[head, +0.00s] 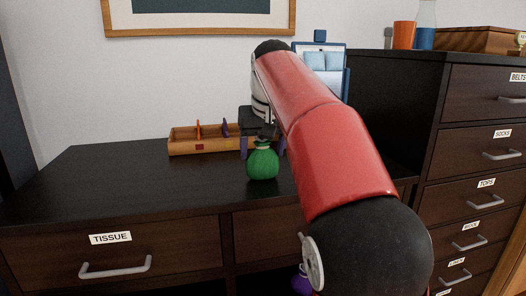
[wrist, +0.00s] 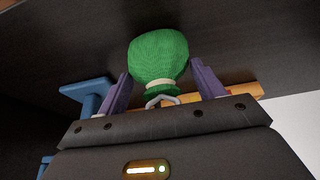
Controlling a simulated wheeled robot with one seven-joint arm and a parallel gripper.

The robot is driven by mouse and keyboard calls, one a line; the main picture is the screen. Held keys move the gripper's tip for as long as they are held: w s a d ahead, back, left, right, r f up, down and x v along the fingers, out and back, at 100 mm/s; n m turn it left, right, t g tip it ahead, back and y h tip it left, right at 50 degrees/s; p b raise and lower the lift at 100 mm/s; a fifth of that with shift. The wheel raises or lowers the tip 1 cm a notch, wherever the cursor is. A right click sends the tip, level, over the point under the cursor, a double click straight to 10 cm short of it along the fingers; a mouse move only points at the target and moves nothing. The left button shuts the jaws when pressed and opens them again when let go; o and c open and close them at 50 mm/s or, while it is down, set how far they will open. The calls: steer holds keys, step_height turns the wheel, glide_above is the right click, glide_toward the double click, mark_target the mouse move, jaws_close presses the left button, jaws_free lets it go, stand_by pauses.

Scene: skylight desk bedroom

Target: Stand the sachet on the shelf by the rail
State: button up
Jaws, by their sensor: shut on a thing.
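The green knitted sachet (head: 263,162) has a pale tied neck and a round body. It hangs upright below my gripper (head: 263,146), just above or on the dark dresser top; I cannot tell whether it touches. In the wrist view, my gripper (wrist: 163,88) has its purple fingers on both sides of the sachet (wrist: 158,58), shut on its neck end, with a small grey loop below the neck. A purple thing (head: 302,282), partly hidden by my arm, shows low at the dresser's open part. No shelf with a rail can be made out for certain.
A wooden tray (head: 190,148) with upright dividers stands at the back of the dresser top (head: 110,180). A blue stand (head: 346,85) with a picture stands behind my arm. A taller drawer cabinet (head: 395,85) rises at right. The dresser top's left side is clear.

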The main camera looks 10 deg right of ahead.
mark_target(263, 143)
steer(key=shift+f, duration=0.1)
steer(key=shift+f, duration=0.15)
steer(key=o, duration=1)
steer(key=shift+c, duration=0.2)
steer(key=shift+f+b, duration=0.15)
steer(key=shift+b, duration=0.45)
steer(key=p+v, duration=0.3)
steer(key=v, duration=0.4)
steer(key=shift+r, duration=0.25)
steer(key=shift+s+r, duration=0.2)
steer(key=shift+r, duration=0.15)
